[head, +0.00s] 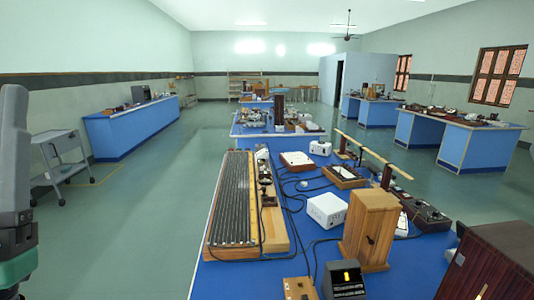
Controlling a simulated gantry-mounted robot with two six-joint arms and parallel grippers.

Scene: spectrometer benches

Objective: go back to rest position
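Part of my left arm (15,190), grey with a dark joint and a green band below, stands upright at the left edge of the head view. It is over the floor, left of the near blue bench and apart from it. Its gripper is not in the picture. My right arm and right gripper do not show.
The near blue bench (204,283) carries a long ridged wooden board (232,205), a white box (327,210), a wooden box (370,228), a dark display unit (344,279) and cables. A grey trolley (60,155) stands left. Open floor (150,220) lies between.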

